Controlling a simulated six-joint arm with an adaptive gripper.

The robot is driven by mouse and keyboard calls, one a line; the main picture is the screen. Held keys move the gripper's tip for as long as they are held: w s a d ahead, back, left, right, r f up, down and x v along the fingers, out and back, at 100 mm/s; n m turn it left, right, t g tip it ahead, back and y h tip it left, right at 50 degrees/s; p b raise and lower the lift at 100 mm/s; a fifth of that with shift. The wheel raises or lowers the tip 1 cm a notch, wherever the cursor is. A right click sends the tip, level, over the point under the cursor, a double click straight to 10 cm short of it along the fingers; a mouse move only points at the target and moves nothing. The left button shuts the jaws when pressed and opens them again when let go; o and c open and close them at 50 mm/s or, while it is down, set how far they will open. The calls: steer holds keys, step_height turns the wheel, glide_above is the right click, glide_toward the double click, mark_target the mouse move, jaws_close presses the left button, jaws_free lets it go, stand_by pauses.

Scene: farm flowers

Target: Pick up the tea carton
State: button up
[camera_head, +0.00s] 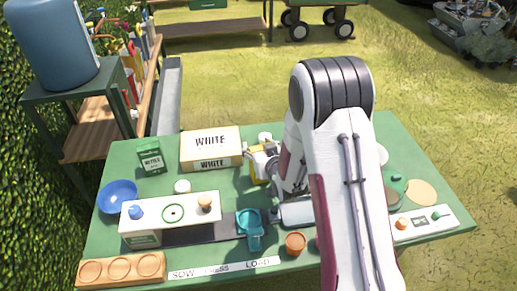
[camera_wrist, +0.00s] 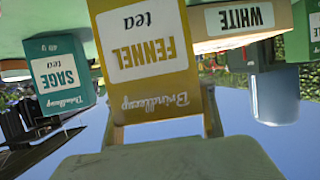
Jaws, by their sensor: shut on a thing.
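A yellow fennel tea carton (camera_wrist: 145,45) fills the middle of the wrist view, upside down there, with its label facing the camera. In the head view a strip of the yellow carton (camera_head: 257,171) shows at my gripper (camera_head: 264,160), right of the white box; my arm hides the rest. My gripper (camera_wrist: 165,130) is shut on this carton. I cannot tell whether it touches the table. A teal sage tea carton (camera_wrist: 62,82) stands apart to the left in the wrist view. A green carton (camera_head: 150,158) stands at the table's back left.
A box marked WHITE (camera_head: 211,147) lies close beside my gripper. A blue bowl (camera_head: 118,196), a white station (camera_head: 170,215), a teal cup-like object (camera_head: 250,229) and an orange pot (camera_head: 295,243) occupy the front and left of the green table (camera_head: 104,235).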

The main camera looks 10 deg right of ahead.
step_height(320, 180, up, 9)
steer(key=shift+r, duration=0.15)
stand_by(0.6)
stand_by(0.5)
steer(key=w+a+r+n+y, duration=0.1)
steer(key=w+a+r, duration=0.2)
steer(key=w+a, duration=0.4)
steer(key=w+a+r+n+y, duration=0.2)
steer(key=w+a, duration=0.4)
steer(key=a, duration=0.4)
steer(key=shift+w+r+g+y, duration=0.3)
steer(key=shift+w+r+g, duration=0.1)
steer(key=shift+r, duration=0.25)
steer(key=shift+f, duration=0.1)
step_height(320, 180, down, 6)
stand_by(0.4)
